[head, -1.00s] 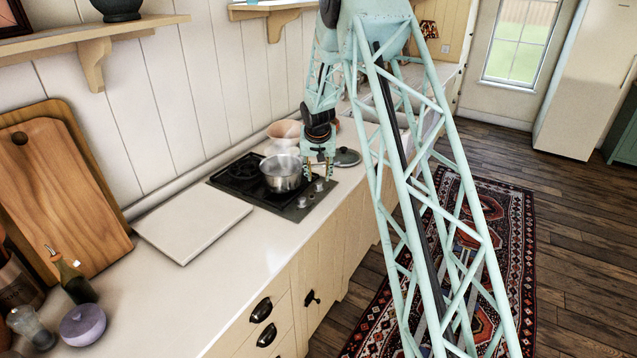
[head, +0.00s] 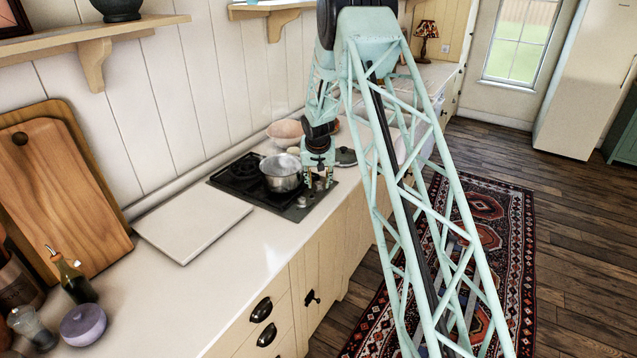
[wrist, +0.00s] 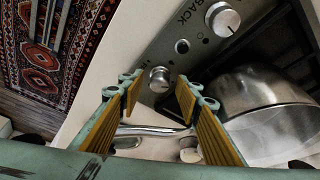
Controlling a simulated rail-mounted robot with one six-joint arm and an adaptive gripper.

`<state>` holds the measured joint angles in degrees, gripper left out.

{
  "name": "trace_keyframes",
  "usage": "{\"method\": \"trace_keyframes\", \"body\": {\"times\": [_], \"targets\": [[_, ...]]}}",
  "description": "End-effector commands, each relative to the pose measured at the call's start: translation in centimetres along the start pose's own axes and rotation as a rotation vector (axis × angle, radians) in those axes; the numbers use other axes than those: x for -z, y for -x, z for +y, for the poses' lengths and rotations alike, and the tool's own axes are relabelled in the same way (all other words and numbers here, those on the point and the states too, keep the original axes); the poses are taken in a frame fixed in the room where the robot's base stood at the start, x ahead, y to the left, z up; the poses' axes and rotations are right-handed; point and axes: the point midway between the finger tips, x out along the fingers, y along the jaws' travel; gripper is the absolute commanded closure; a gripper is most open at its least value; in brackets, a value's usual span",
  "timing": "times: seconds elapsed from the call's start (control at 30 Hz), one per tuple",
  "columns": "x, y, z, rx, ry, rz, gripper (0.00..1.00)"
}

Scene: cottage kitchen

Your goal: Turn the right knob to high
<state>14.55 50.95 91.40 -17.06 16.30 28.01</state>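The black hob (head: 229,181) is set in the counter with its knobs on the front right part. One knob (head: 302,202) shows in the head view; my gripper (head: 319,183) covers the spot of the farther one, the right knob. In the wrist view the right knob (wrist: 160,78) is silver and lies just beyond my gripper (wrist: 158,92), roughly between the fingertips. The yellow-padded fingers are open and appear apart from it. The other knob (wrist: 222,19), beside the word BACK, is higher and to the right. The right knob's setting is too small to read.
A steel pot (head: 281,173) stands on the hob close to my gripper; in the wrist view its wall (wrist: 258,92) is right of the right finger. A lid (head: 345,156) lies behind the gripper. A white board (head: 192,221) lies left of the hob.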

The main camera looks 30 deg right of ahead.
Motion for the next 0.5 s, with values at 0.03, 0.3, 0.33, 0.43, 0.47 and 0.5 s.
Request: {"method": "trace_keyframes", "body": {"times": [0.03, 0.3, 0.33, 0.43, 0.47, 0.5], "targets": [[0.00, 0.01, 0.00, 0.000, 0.000, 0.000, 0.69], [0.00, 0.01, -0.01, 0.000, 0.000, 0.000, 0.91], [-0.01, 0.01, -0.01, 0.000, 0.000, 0.000, 0.93], [-0.01, 0.01, 0.00, 0.000, 0.000, 0.000, 0.93], [-0.01, 0.01, -0.01, 0.000, 0.000, 0.000, 0.93], [0.00, 0.02, -0.01, 0.000, 0.001, 0.000, 0.93]]}}
